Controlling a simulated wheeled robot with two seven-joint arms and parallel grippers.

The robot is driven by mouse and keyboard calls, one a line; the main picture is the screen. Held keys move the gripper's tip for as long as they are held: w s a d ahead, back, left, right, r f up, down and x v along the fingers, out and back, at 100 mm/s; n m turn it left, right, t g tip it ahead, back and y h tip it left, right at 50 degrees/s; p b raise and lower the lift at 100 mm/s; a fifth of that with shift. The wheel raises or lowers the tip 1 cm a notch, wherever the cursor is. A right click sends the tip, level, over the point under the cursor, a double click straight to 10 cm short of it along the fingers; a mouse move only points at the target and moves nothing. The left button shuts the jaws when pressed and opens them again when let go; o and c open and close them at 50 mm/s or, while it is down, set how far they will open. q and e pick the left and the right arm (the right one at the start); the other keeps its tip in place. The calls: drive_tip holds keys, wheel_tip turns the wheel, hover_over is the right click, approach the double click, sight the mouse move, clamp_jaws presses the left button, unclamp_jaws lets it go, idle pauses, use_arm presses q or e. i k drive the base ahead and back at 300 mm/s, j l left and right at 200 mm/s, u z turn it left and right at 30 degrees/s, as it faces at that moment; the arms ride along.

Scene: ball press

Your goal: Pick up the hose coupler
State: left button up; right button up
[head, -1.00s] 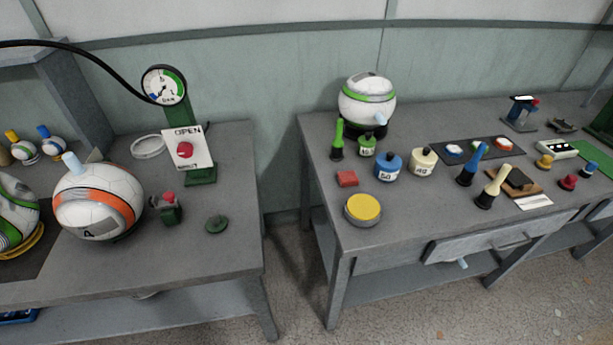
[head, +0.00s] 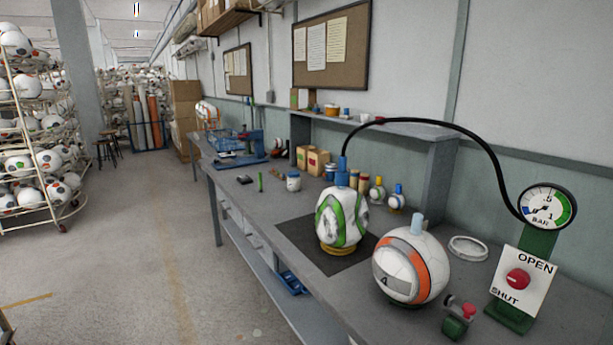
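The hose coupler (head: 342,172) is a blue piece at the end of the black hose (head: 430,121). It stands upright at the top of a white ball with green bands (head: 341,217), which sits on a yellow ring (head: 341,249) on a dark mat. The hose arcs from there to the pressure gauge (head: 547,207) at the right. Below the gauge is a white OPEN/SHUT plate with a red knob (head: 517,279). Neither of my grippers is in view.
A white ball with an orange band (head: 410,265) and a pale blue plug stands close in front of the coupler's ball. A small green and red fitting (head: 458,319) and a white ring (head: 467,248) lie nearby. Small bottles and boxes stand behind. The aisle at left is clear.

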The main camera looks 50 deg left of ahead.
sight(342, 175)
drive_tip(key=u, duration=1.45)
